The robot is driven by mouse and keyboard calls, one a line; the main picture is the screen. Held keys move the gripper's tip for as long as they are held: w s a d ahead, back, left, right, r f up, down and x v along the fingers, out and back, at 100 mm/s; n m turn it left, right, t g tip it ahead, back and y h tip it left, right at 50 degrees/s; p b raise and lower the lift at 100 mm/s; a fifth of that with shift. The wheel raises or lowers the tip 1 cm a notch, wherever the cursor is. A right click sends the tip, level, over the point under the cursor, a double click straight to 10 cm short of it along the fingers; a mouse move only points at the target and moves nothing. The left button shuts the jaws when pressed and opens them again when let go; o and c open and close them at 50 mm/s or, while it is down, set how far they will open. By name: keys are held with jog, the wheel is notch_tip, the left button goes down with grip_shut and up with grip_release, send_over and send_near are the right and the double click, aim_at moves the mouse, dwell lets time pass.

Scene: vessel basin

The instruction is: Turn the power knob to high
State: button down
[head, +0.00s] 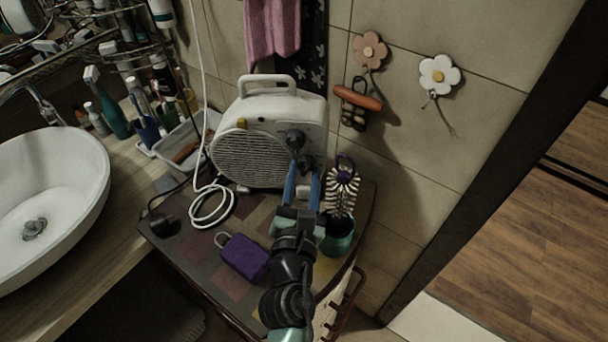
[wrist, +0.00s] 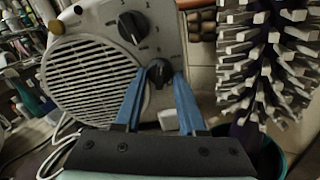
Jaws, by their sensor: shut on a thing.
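A white fan heater (head: 262,150) with a round grille and a top handle stands on the small cabinet. Its control panel has two dark knobs, one above the other. The upper knob (wrist: 133,27) is free, with small marks around it. The lower knob (wrist: 159,73) sits between the blue fingers of my gripper (wrist: 160,76), which is shut on it. The gripper also shows in the head view (head: 303,168), in front of the panel. I cannot read the labels or tell which knob is for power.
A bristly brush (head: 343,188) in a teal cup (head: 338,237) stands close to the right of my gripper. A purple box (head: 243,258) and a coiled white cord (head: 211,207) lie on the cabinet top (head: 190,245). A sink (head: 48,195) is at left.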

jog(key=m, duration=0.4)
jog(key=m+b, duration=0.1)
jog(key=m, duration=0.4)
jog(key=m+b, duration=0.1)
jog(key=m, duration=0.2)
jog(key=shift+m, duration=0.3)
jog(key=m+b, duration=0.2)
jog(key=m, duration=0.2)
jog(key=shift+m, duration=0.3)
jog(key=m+b, duration=0.3)
jog(key=m, duration=0.3)
jog(key=shift+b, duration=0.4)
jog(key=shift+m+b, duration=1.3)
jog(key=shift+m, duration=1.4)
jog(key=shift+r, duration=0.1)
